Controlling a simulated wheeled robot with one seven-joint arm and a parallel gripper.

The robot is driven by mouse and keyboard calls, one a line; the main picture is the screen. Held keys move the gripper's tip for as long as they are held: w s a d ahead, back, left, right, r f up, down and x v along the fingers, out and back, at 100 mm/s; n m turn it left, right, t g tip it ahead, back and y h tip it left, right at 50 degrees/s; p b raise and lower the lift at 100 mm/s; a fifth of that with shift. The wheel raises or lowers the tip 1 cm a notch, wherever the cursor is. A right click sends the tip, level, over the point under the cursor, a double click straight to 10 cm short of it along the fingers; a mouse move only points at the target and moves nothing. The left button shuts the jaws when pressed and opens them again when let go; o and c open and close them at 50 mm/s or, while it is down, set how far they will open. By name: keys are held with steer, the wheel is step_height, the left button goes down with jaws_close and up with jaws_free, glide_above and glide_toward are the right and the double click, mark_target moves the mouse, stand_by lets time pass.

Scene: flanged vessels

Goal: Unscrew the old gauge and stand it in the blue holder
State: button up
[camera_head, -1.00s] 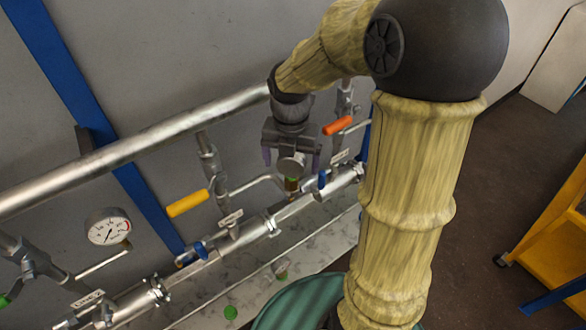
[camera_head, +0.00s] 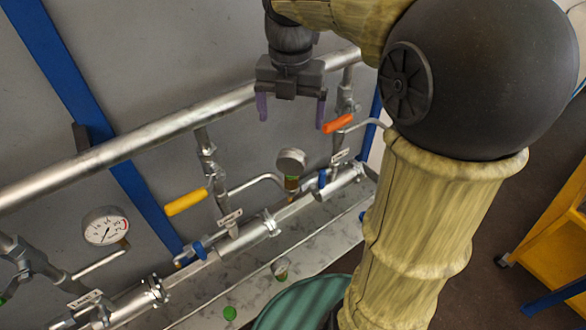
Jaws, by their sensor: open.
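A gauge (camera_head: 291,163), seen from its back or side, stands upright on a brass stem on the lower pipe, in the middle of the view. A second gauge (camera_head: 106,226) with a white dial and a red mark sits at the far left on its own branch. My gripper (camera_head: 292,108) is open and empty, pointing down above the middle gauge and apart from it. Its two purple-grey fingers are spread wide. I do not see a blue holder that I can make out in this view.
A yellow-handled valve (camera_head: 187,202) and an orange-handled valve (camera_head: 338,123) flank the middle gauge. The upper pipe (camera_head: 130,153) runs behind. A green round bin (camera_head: 300,305) and a yellow cart (camera_head: 560,225) stand nearer.

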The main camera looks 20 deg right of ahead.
step_height(320, 180, up, 4)
steer(key=shift+r, duration=0.15)
